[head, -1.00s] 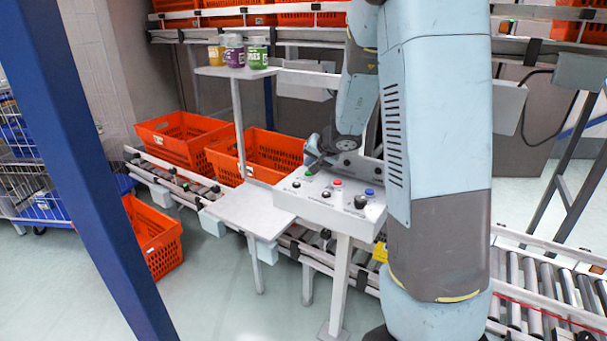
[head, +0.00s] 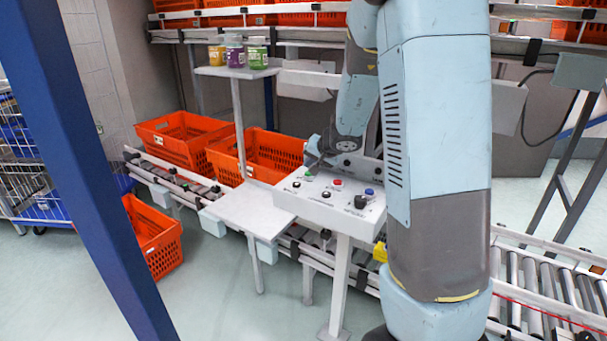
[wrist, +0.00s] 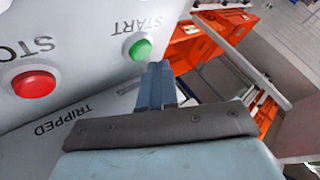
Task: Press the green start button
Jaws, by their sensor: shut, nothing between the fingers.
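The green start button (head: 309,174) is on the sloping top of a white control box (head: 322,206) in the head view. In the wrist view the green button (wrist: 140,49) is a round dome beside the word START. My gripper (wrist: 160,66) is shut and empty, its fingertips close to the green button and just below it in the wrist picture. The whole button shows and a small gap seems to separate it from the tips. In the head view my gripper (head: 317,164) is small and dark, just above and behind the button.
A red stop button (head: 337,183), a blue button (head: 369,191) and a black knob (head: 360,202) share the panel. A grey side shelf (head: 242,208) adjoins the box. Orange totes (head: 172,145) sit on the roller conveyor behind. A blue post (head: 85,165) stands in the left foreground.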

